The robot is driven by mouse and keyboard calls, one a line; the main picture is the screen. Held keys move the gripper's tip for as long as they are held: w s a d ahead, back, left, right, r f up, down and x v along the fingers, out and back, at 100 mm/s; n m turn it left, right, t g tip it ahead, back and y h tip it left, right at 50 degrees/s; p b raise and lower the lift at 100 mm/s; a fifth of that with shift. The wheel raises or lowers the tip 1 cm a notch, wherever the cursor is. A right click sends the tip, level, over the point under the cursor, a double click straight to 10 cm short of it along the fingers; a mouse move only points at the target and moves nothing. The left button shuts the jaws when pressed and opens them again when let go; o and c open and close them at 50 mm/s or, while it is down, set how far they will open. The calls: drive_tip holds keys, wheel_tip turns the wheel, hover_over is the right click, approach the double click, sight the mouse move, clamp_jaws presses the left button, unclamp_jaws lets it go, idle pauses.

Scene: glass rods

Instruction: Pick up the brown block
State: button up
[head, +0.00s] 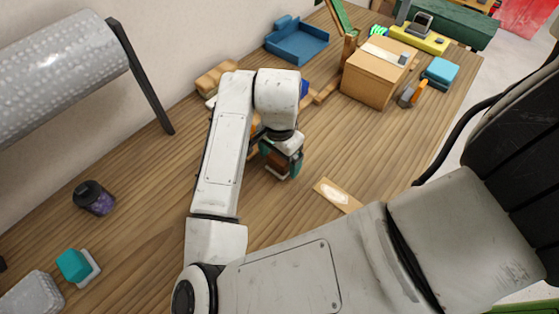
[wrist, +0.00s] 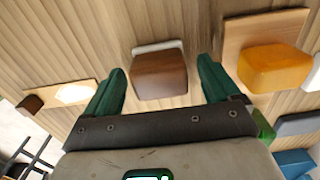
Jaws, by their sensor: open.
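The brown block (wrist: 160,76) lies in the wrist view between the two green fingers of my gripper (wrist: 161,66), with a gap visible on either side. A white piece shows along its far edge. In the head view my gripper (head: 280,162) is low over the wooden table, pointing down. Part of the brown block (head: 277,173) shows between the fingers there; the rest is hidden by the gripper. The gripper is open and holds nothing. How high the fingertips are relative to the block is hard to tell.
An orange block (wrist: 275,66) on a wooden board sits close to the right finger. A flat board with a pale patch (head: 337,194) lies to the right. A cardboard box (head: 375,75) and blue tray (head: 297,45) stand farther back.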

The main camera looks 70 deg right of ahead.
drive_tip(key=shift+f, duration=0.1)
drive_tip(key=c, duration=1.2)
drive_tip(key=shift+o, duration=0.2)
drive_tip(key=shift+r, duration=0.55)
drive_tip(key=s+d+r+p, duration=0.1)
drive_tip(key=s+d+r, duration=0.7)
drive_tip(key=s+r, duration=0.3)
drive_tip(key=shift+d+r, duration=0.25)
drive_tip(key=shift+r, duration=0.2)
